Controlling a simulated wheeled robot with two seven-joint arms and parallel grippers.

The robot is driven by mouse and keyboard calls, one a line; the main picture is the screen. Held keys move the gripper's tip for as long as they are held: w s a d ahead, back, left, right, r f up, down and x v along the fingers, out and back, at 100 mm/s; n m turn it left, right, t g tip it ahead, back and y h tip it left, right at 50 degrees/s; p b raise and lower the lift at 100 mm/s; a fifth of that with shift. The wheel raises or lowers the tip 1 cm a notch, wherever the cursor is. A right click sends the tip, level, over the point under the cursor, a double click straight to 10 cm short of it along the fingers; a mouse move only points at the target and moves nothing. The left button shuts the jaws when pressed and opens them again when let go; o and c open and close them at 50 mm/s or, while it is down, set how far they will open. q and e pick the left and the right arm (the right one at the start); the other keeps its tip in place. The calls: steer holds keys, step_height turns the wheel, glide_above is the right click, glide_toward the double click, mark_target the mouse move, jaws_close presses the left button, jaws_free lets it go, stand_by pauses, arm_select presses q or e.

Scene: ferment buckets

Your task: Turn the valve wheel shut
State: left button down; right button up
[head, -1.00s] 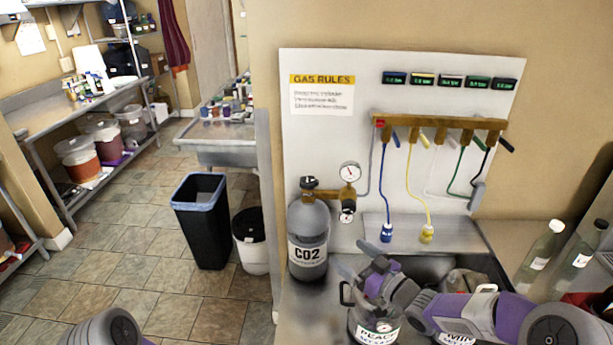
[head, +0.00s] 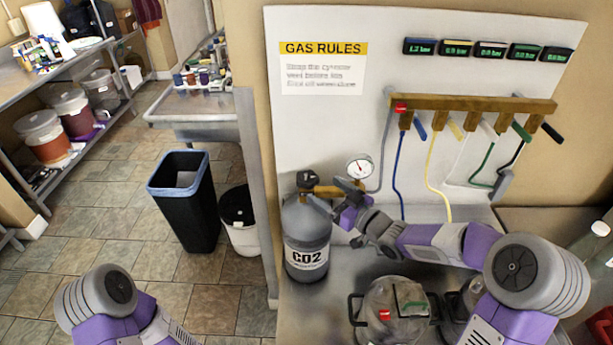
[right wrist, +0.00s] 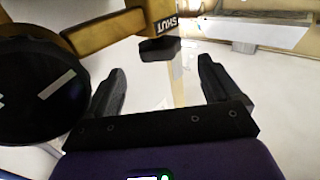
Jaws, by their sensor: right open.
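The black valve wheel (head: 306,180) sits on top of the grey CO2 cylinder (head: 306,245) in the head view. My right gripper (head: 342,192) is open just right of the wheel, near the brass fitting and its gauge (head: 360,167). In the right wrist view the open fingers (right wrist: 162,90) have a gap between them. A dark angular part (right wrist: 160,49) with a label reading SHUT (right wrist: 168,24), upside down, lies beyond the gap. I cannot tell whether it is part of the wheel. My left gripper is out of view; only part of that arm shows.
A large black disc (right wrist: 42,92) with a white mark is close to the left finger in the wrist view. A lidded glass jar (head: 395,310) stands on the counter below my right arm. The brass manifold (head: 470,103) with coloured hoses is on the wall panel. Bottles stand at right.

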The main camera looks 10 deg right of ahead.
mark_target(307, 177)
steer(key=x, duration=0.8)
steer(key=shift+w, duration=0.1)
steer(key=shift+b, duration=0.35)
steer(key=c, duration=1)
